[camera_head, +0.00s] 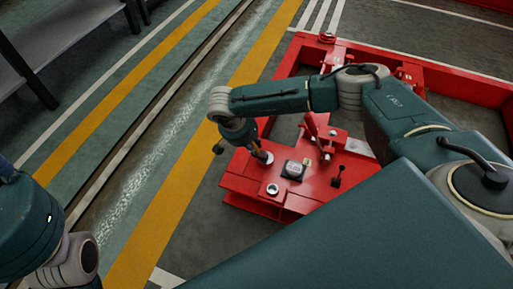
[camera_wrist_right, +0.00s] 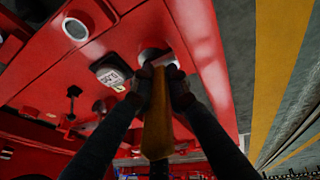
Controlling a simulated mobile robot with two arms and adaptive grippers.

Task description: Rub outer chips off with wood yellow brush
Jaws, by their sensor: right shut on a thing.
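My right gripper (camera_head: 256,141) hangs over the near left corner of the red pumpset frame (camera_head: 238,184). In the right wrist view, its two dark fingers (camera_wrist_right: 165,90) are closed around the yellow wooden brush (camera_wrist_right: 157,135). The brush's far end points at a round metal fitting (camera_wrist_right: 150,55) on the red plate. The same fitting (camera_head: 266,158) shows just below the gripper in the head view. I cannot tell whether the brush touches it. The bristles are hidden and no chips can be made out. Of my left arm only links show; its gripper is out of view.
A dark block with a pale round top (camera_head: 292,170), a second ring fitting (camera_head: 272,189) and a black lever (camera_head: 337,177) stand close by on the red plate. A red upright lever (camera_head: 311,125) rises behind. Yellow-striped floor (camera_head: 165,215) lies free on the left.

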